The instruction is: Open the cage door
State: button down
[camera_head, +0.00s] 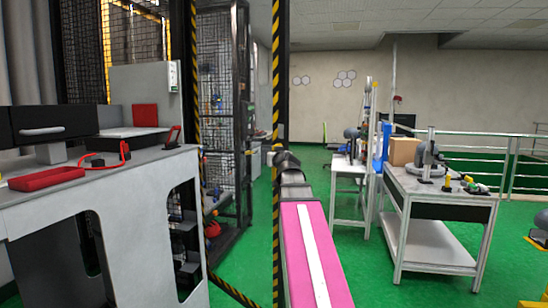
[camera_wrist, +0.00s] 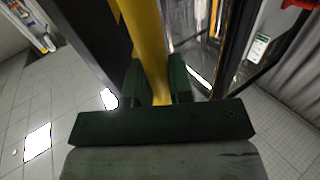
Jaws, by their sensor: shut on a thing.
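The cage door shows in the head view as a tall see-through panel edged with yellow-and-black striped bars (camera_head: 277,90). Its lower striped edge (camera_head: 235,292) runs slantwise above the green floor. My gripper (camera_head: 283,158) is at the door's right-hand edge, at the far end of my pink arm. In the wrist view my gripper (camera_wrist: 157,88) has its two dark green fingers shut on either side of a yellow bar (camera_wrist: 143,32). The bar runs up and away between the fingers beside a dark post. In the head view the fingertips are partly hidden by my wrist.
A black mesh cage (camera_head: 222,110) stands behind the door. A white table (camera_head: 440,200) with equipment is on the right. Green floor (camera_head: 365,285) is clear between my arm and that table.

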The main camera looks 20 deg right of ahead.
jog(key=c, duration=1)
grip_release()
jog(key=shift+c, duration=0.2)
jog(key=shift+s, duration=0.1)
jog(key=s, duration=1)
jog(key=shift+s+a, duration=0.3)
